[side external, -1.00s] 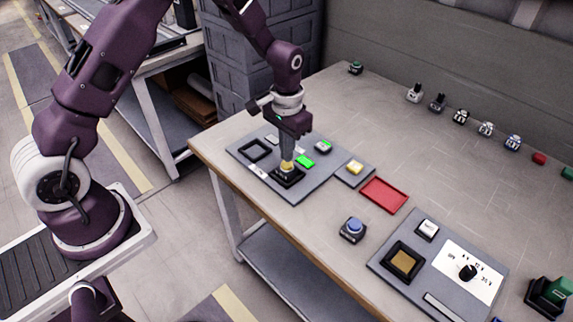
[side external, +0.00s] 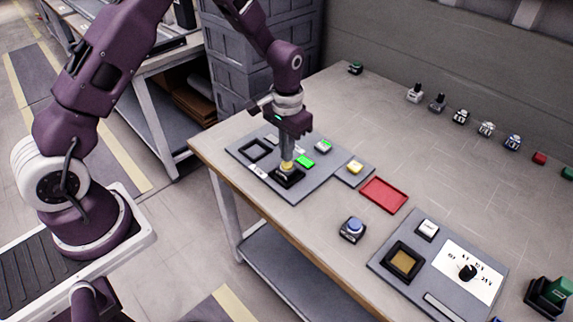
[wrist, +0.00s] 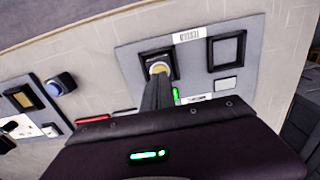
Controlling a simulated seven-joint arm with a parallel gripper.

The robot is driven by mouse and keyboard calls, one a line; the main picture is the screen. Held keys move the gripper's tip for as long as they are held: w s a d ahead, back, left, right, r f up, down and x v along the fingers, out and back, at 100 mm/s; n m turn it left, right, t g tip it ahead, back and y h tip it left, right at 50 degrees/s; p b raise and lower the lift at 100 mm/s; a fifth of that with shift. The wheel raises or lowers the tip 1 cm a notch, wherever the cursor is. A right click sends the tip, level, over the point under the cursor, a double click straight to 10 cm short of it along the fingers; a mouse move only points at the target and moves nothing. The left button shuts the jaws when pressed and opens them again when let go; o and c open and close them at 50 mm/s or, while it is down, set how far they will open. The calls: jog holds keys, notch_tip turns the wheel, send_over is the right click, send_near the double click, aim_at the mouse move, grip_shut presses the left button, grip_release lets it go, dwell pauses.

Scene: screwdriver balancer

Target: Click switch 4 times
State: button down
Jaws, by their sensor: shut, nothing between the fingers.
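My gripper (side external: 287,160) points straight down over the grey panel (side external: 318,187) on the bench, with its fingers shut. Its fingertips are at a yellow-topped round piece (side external: 286,168) set in a black square frame (side external: 291,181). In the wrist view the fingers (wrist: 158,82) reach to this yellow piece (wrist: 159,67) and partly cover it; I cannot tell whether it is pressed in. I cannot tell which one is the task's switch.
An empty black frame (side external: 254,150) is on the panel's left. A red tray (side external: 384,195) and a blue button (side external: 353,229) lie to the right. A second panel (side external: 467,300) carries a dial (side external: 467,272). Several small items line the bench's back; its middle is clear.

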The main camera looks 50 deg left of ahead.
jog(key=shift+f, duration=0.95)
dwell(0.6)
jog(key=shift+r, duration=3.5)
notch_tip(320, 180, up, 6)
notch_tip(320, 180, down, 11)
jog(key=shift+f, duration=0.1)
